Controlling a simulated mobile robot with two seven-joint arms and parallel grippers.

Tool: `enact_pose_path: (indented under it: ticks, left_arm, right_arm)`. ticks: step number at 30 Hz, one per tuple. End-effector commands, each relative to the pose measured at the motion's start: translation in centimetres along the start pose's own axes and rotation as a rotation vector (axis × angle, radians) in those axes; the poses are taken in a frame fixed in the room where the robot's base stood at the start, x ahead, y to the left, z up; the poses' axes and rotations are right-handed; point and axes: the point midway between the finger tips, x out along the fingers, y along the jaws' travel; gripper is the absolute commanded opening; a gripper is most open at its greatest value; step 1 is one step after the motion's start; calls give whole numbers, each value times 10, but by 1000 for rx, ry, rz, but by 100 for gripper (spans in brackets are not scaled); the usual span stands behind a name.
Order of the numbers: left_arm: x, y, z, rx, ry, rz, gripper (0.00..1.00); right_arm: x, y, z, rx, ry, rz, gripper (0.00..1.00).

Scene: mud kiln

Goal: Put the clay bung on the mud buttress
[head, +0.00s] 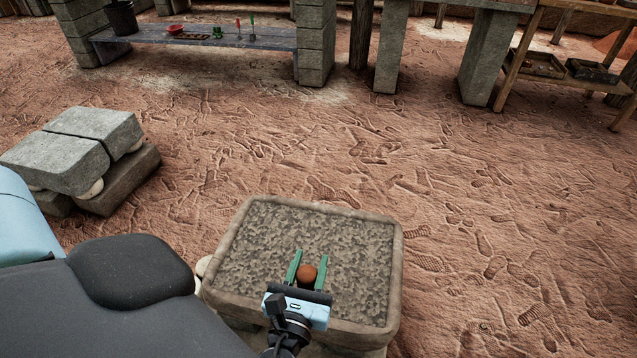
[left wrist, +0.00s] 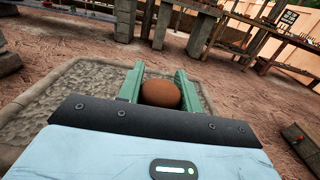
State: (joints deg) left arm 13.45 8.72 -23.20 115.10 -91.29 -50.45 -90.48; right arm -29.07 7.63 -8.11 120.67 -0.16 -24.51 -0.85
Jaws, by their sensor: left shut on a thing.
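The clay bung (head: 307,275) is a small, rounded, reddish-brown piece. My left gripper (head: 308,270) is shut on it, with one green finger on each side. The bung also shows between the fingers in the left wrist view (left wrist: 160,94). The mud buttress (head: 255,250) is the squarish block with a raised rim and a rough grey-brown top in the lower middle of the head view. The gripper and bung are over the front part of its top. I cannot tell whether the bung touches the surface. My right gripper is not in view.
Stacked grey stone blocks (head: 55,162) stand to the left. A low bench (head: 190,38) at the back holds a dark bucket (head: 121,17), a red bowl and small tools. A wooden rack (head: 560,66) stands at the back right. The footprinted earth floor between is clear.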

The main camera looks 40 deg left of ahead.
Motion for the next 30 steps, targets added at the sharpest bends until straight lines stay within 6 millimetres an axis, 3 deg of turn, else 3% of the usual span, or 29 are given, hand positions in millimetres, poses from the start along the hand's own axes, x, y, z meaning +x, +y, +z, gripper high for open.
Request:
enact_pose_path:
  ticks: [10, 14, 21, 30]
  left_arm:
    - [-8, 2, 4, -1, -2, -3, 3]
    - [-10, 4, 20, -1, -6, -18, 3]
    - [-21, 9, 76, -2, -10, -91, 3]
    - [-36, 10, 154, -4, -13, -208, 3]
  right_arm:
    - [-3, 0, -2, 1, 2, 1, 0]
    - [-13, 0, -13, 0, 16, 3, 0]
    - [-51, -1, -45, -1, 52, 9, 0]
    - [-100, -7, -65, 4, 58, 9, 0]
